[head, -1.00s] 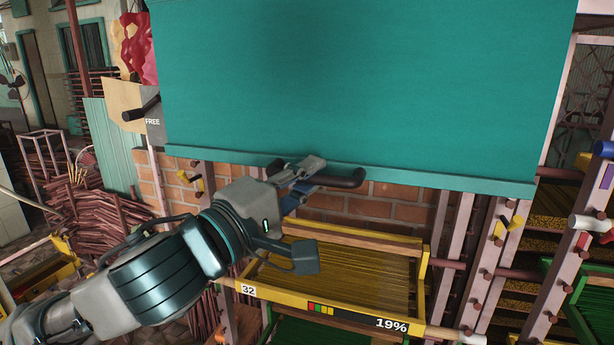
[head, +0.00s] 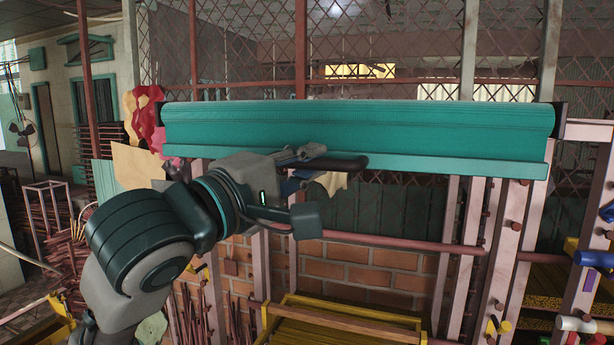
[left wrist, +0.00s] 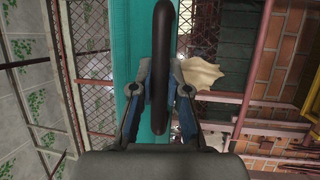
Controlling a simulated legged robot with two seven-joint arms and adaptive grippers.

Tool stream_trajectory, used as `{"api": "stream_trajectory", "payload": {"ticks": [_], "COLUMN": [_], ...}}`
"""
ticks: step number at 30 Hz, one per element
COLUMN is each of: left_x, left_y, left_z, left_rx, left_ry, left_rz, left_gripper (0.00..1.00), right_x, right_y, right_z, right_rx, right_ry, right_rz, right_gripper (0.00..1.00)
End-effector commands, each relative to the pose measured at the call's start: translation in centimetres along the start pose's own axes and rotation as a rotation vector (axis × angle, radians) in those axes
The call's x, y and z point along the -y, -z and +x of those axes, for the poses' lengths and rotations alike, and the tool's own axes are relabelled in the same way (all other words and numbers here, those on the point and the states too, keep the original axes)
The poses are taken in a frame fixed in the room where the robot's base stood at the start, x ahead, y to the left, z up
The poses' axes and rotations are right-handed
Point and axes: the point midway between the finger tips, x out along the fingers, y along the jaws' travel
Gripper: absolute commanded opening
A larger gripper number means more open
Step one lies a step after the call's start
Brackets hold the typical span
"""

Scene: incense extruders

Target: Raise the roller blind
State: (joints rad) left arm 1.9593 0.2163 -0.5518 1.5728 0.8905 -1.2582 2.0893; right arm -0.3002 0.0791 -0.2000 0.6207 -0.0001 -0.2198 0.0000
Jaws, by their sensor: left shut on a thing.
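The teal roller blind (head: 350,125) is mostly rolled up, with a short strip of cloth hanging under its roller. Its bottom bar (head: 450,166) runs across just below. A dark handle (head: 340,162) sticks out from the bar near its middle. My left gripper (head: 300,168) is shut on this handle from below and to the left. In the left wrist view the handle (left wrist: 161,60) runs between the two fingers (left wrist: 160,95), with the teal blind (left wrist: 130,50) behind it. My right gripper is not in view.
A wire mesh (head: 230,50) stands behind the blind. Below are a brick wall (head: 360,265), a pinkish rail (head: 400,243) and a yellow rack (head: 340,325). Pale posts (head: 500,260) with pegs stand at the right. Bundles of sticks (head: 65,245) lie at the left.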

Motion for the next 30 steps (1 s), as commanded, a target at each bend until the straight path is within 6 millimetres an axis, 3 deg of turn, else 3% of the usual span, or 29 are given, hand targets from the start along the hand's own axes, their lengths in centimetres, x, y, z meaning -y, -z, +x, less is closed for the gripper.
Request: {"api": "stream_trajectory", "payload": {"ticks": [12,13,15,16,25,30], "left_x": [-0.4,-0.4,-0.4,-0.4,-0.4,-0.4], "left_y": [0.1,0.1,0.1,0.1,0.0,0.0], "left_z": [0.1,0.1,0.1,0.1,-0.1,-2.0], "left_rx": [-0.002,-0.002,-0.002,-0.001,0.000,0.000], "left_ry": [-0.002,-0.002,-0.002,-0.002,-0.001,-0.002], "left_rz": [0.000,0.000,0.000,0.000,0.000,0.001], "left_gripper": [0.00,0.20,0.37,0.41,0.41,0.41], "right_x": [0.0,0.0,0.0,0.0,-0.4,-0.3], "right_y": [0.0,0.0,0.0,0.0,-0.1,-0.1], "right_z": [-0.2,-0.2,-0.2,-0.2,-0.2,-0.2], "right_rx": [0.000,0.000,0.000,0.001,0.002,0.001], "right_ry": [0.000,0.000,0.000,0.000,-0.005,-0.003], "right_rz": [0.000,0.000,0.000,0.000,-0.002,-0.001], "right_gripper": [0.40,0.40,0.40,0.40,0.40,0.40]}}
